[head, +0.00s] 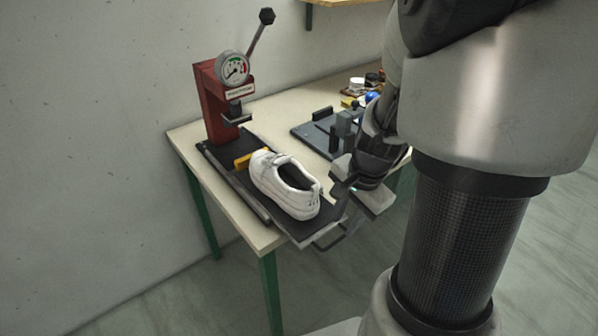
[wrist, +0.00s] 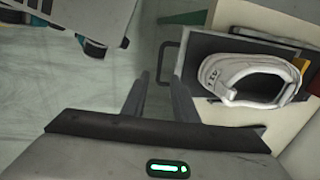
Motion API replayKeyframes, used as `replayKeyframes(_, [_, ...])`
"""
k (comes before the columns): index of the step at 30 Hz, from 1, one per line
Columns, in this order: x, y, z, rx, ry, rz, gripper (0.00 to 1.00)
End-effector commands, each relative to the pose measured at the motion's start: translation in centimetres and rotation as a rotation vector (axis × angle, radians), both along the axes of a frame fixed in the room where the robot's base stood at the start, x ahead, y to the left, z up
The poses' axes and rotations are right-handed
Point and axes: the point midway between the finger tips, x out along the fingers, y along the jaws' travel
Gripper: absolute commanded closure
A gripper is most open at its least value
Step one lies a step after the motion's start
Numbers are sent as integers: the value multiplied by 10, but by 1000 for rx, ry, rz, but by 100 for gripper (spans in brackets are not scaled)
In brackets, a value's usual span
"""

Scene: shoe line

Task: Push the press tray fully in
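The press tray (head: 317,223) is a dark flat plate pulled out toward the table's front edge, with a white shoe (head: 272,182) on it. Its thin looped handle (head: 345,236) sticks out past the edge. In the wrist view the tray (wrist: 200,47) is at right with the shoe (wrist: 213,79), and the handle (wrist: 162,62) is just beyond my fingertips. My gripper (wrist: 161,76) has its two dark fingers apart with nothing between them. In the head view it is beside the tray's outer end, its fingertips partly hidden.
The red press (head: 212,103) with gauge and raised lever stands at the tray's inner end. A yellow piece (head: 243,160) is behind the shoe. A grey fixture (head: 325,130) and small items lie further along the table (head: 181,136). Floor is free before the table.

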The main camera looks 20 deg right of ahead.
Motion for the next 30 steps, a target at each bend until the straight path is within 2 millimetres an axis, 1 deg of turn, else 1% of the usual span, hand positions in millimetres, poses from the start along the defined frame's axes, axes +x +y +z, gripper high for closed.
replayKeyframes(1, [1,1,-16,0,5,-1,74])
replayKeyframes(3, [3,2,-30,1,4,0,74])
replayKeyframes(6, [6,2,-46,0,4,0,74])
replayKeyframes(9, [8,3,-57,0,3,0,74])
replayKeyframes(14, [11,4,-66,1,1,0,74])
replayKeyframes(23, [11,4,-67,0,1,1,74])
replayKeyframes(27, [11,4,-67,0,1,1,97])
replayKeyframes(28, [11,4,-67,0,1,1,100])
replayKeyframes(30, [11,4,-67,0,1,1,100])
